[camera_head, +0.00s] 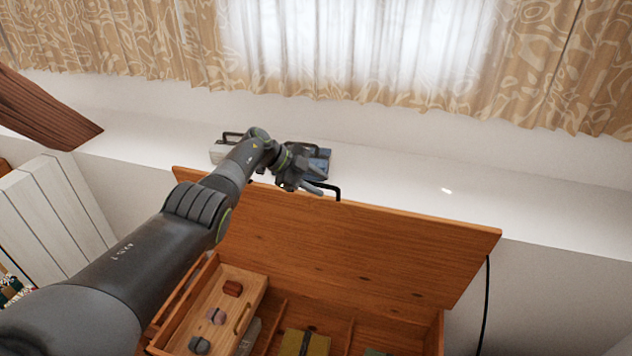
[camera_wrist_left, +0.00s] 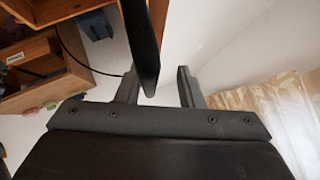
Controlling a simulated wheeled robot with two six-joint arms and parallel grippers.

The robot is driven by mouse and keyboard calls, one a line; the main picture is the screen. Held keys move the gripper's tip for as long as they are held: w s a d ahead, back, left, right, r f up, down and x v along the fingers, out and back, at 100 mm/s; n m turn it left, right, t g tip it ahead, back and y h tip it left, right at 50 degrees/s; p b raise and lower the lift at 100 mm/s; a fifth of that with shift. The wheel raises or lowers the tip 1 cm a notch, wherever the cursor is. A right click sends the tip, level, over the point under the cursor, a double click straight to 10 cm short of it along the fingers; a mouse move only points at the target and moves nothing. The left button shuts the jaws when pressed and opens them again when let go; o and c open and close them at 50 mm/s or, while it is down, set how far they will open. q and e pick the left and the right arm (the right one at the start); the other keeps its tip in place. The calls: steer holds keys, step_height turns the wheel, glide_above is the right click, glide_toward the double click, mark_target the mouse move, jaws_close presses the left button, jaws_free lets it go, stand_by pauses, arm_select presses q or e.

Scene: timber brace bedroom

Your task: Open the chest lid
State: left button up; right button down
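The wooden chest lid (camera_head: 350,250) stands raised, with the chest's inside showing below it. A black handle (camera_head: 337,191) sits at the lid's upper edge. My left gripper (camera_head: 318,182) is beside this handle at the lid's top edge. In the left wrist view the fingers of my left gripper (camera_wrist_left: 160,90) are apart, and a dark bar (camera_wrist_left: 143,45), seemingly the handle, reaches between them, nearer the left finger. I cannot tell whether it touches that finger. My right gripper is in neither view.
Inside the chest are a wooden tray (camera_head: 255,283) with several small knobs, dividers and a yellowish box (camera_head: 304,344). Behind the lid is a white ledge (camera_head: 420,185) with a blue-grey object (camera_head: 318,160) close to my left wrist. Patterned curtains (camera_head: 540,70) hang behind. A dark cord (camera_head: 487,300) hangs at the right.

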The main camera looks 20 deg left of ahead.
arm_select(q)
steer(key=shift+s+a+r+p, duration=0.15)
steer(key=shift+a+r+p, duration=0.15)
steer(key=shift+a+r, duration=0.15)
steer(key=b+v, duration=0.2)
steer(key=v, duration=1.4)
steer(key=shift+b, duration=0.3)
steer(key=shift+s, duration=0.1)
